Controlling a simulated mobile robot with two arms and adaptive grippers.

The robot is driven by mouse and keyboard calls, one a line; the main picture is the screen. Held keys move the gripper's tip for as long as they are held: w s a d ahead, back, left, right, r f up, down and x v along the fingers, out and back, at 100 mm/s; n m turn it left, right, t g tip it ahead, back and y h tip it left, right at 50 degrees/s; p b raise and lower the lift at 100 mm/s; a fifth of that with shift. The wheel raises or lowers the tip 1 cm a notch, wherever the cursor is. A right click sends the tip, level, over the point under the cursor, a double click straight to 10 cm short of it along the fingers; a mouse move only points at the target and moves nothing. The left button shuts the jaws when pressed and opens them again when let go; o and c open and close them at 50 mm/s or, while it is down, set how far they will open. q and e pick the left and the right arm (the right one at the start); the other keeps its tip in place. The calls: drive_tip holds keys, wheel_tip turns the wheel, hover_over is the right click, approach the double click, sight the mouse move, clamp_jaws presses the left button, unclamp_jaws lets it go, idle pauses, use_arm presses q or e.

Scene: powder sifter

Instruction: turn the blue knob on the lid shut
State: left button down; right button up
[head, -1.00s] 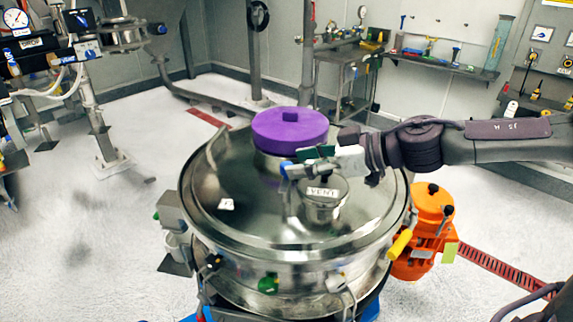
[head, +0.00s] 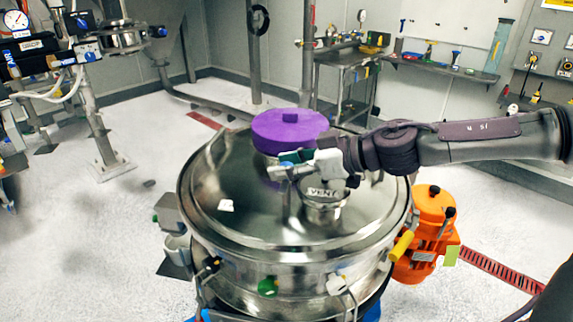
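The round steel sifter lid (head: 245,225) fills the middle of the head view. A purple cap (head: 290,128) sits on its raised port at the back. My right gripper (head: 282,168) reaches in from the right, just in front of the cap and over the lid, its fingers pointing left. A small blue patch (head: 290,157) shows at the fingers; I take it for part of the blue knob, mostly hidden by the gripper. Whether the fingers are closed on it is not clear. My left gripper is out of view.
The vent port (head: 325,205) stands on the lid below the gripper, its label partly covered. An orange motor (head: 430,235) and a yellow handle (head: 401,246) are at the sifter's right side. A steel cart (head: 345,85) stands behind. The floor at left is open.

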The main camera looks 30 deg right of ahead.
clamp_jaws()
drive_tip(key=shift+w+f+n+g+y+b, duration=0.1)
drive_tip(key=shift+f+n+g+y+b, duration=0.1)
drive_tip(key=shift+n+g+y+b, duration=0.75)
drive_tip(key=n+g+y+b, duration=0.1)
drive_tip(key=n+g+b, duration=0.1)
drive_tip(key=n+g, duration=0.1)
drive_tip(key=n+g+y+b, duration=0.1)
drive_tip(key=n+g, duration=0.1)
drive_tip(key=g, duration=0.1)
drive_tip(key=shift+n, duration=0.35)
drive_tip(key=n+g, duration=0.4)
drive_tip(key=shift+r+g, duration=0.15)
drive_tip(key=shift+g, duration=0.2)
